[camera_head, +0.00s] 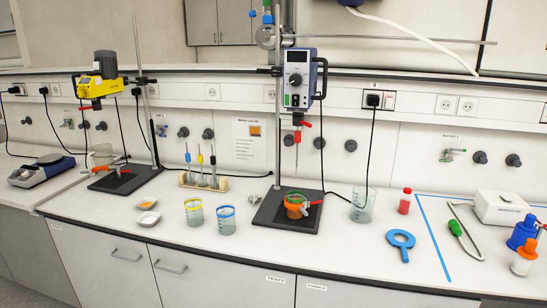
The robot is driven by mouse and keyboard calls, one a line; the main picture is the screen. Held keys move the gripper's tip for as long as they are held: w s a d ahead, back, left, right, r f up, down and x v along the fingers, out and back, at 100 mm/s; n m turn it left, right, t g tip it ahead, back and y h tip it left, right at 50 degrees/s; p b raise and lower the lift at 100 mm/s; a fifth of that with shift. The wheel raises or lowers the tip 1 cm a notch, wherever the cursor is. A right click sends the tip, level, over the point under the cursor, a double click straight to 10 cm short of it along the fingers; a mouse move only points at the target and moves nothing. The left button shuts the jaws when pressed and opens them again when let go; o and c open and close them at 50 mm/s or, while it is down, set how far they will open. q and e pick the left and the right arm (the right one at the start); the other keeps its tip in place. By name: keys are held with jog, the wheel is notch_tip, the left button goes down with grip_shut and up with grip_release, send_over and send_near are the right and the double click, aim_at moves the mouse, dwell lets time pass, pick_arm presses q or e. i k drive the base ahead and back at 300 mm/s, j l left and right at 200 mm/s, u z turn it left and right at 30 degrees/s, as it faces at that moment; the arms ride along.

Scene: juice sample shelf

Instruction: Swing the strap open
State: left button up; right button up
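On the black base plate (270,220) of the right-hand stirrer stand is a small vessel with a green-yellow rim and an orange band (294,208) around it, which looks like the strap. A red-and-grey piece (313,204) sticks out to its right. From this distance I cannot tell whether the band is closed or open. The blue-grey stirrer (299,78) hangs above, its red chuck (299,121) and shaft over the vessel. Neither of my grippers is in view.
A glass beaker (362,206) stands right of the base plate, two rimmed beakers (227,222) left. A black cable hangs behind. The front edge is mostly clear.

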aim_at(302, 207)
jog(key=l+u, duration=0.3)
jog(key=l, duration=0.35)
jog(key=l+u, duration=0.3)
jog(key=l, duration=0.35)
jog(key=i, duration=0.05)
